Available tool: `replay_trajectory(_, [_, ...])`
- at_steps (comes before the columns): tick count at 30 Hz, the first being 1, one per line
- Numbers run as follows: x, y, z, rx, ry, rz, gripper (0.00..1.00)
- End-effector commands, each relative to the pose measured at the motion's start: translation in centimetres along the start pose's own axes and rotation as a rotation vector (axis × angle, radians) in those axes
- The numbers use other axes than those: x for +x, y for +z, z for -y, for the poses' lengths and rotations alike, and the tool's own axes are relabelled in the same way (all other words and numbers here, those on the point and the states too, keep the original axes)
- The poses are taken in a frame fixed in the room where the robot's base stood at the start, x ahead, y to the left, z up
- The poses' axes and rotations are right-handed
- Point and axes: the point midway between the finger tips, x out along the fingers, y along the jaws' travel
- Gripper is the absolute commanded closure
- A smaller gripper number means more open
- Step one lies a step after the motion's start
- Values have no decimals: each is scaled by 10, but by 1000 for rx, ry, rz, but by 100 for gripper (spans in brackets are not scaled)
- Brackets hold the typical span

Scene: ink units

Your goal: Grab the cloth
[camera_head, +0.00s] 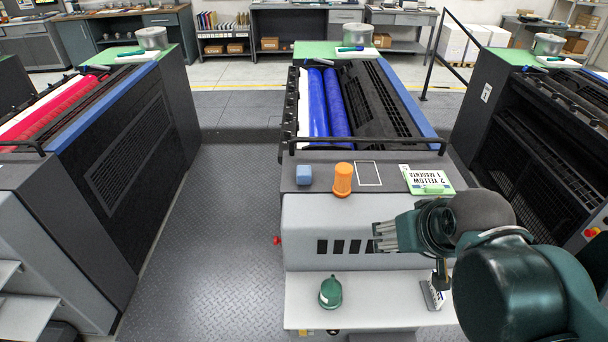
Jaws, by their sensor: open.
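A small light-blue block-like piece (304,175) sits on the dark ledge of the middle ink unit, left of an orange container. It may be the cloth, folded; I cannot tell for sure. White flat pieces (357,53) on the green tops could also be cloth or paper. My gripper (383,237) is open and empty, its fingers pointing left in front of the unit's pale front panel. It is below and to the right of the blue piece, apart from it.
The orange container (343,179) stands right of the blue piece, beside an empty white-outlined square (368,173) and a green-and-white label card (428,180). A dark green bottle (330,292) stands on the lower shelf (385,309). A black rail (365,141) runs behind the ledge.

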Motion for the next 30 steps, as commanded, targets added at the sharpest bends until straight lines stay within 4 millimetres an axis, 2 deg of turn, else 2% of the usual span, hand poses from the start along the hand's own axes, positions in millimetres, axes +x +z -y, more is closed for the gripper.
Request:
replay_trajectory(14, [-1, -72, 18, -243, -38, 95, 43])
replay_trajectory(30, [20, -148, 47, -540, -105, 200, 43])
